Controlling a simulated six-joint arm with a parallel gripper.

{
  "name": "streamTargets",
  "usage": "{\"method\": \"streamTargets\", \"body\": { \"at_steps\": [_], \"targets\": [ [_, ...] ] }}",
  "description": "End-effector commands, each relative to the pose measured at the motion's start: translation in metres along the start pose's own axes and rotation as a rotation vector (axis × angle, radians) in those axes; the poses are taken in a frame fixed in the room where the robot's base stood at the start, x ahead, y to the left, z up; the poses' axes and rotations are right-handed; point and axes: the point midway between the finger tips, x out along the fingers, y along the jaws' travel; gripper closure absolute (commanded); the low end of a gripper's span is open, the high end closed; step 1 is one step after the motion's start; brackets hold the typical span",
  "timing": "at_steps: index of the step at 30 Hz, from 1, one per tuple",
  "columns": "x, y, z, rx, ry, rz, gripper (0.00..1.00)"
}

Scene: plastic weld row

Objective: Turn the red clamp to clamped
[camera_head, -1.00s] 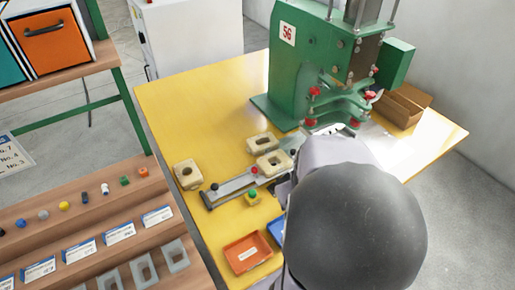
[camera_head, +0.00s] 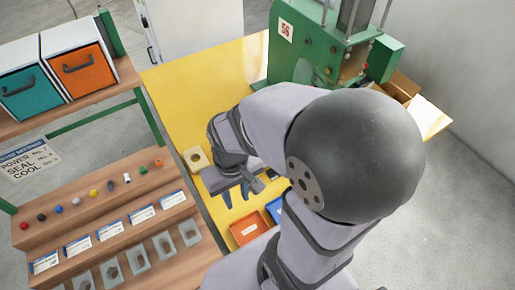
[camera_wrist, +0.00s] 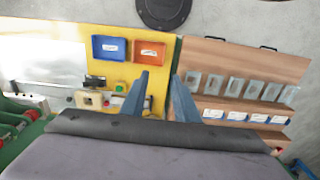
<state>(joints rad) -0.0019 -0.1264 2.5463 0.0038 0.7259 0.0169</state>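My gripper (camera_head: 237,196) is over the left part of the yellow table. Its two blue fingers stand apart with nothing between them in the wrist view (camera_wrist: 160,78). Red parts (camera_wrist: 7,132) also show on the green press at the lower left of that view. I cannot tell which of these is the red clamp, or its position. In the head view my arm hides the slide and the press's lower front.
The green press (camera_head: 296,58) stands at the back of the yellow table (camera_head: 185,90). A pale block (camera_head: 196,158) lies left of my gripper. An orange tray (camera_head: 248,228) and a blue tray (camera_head: 274,208) lie at the front. A wooden stepped rack (camera_head: 100,212) stands at left.

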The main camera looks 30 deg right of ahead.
Motion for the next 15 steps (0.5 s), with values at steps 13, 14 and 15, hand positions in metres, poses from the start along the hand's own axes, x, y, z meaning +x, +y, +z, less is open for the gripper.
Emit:
{"method": "streamTargets", "body": {
  "at_steps": [13, 14, 15],
  "targets": [
    [0.044, 0.03, -0.08, 0.514, -0.018, -0.071, 0.72],
    [0.048, 0.033, -0.087, 0.561, -0.021, -0.078, 0.72],
    [0.055, 0.039, -0.097, 0.628, -0.026, -0.089, 0.72]
  ]
}}
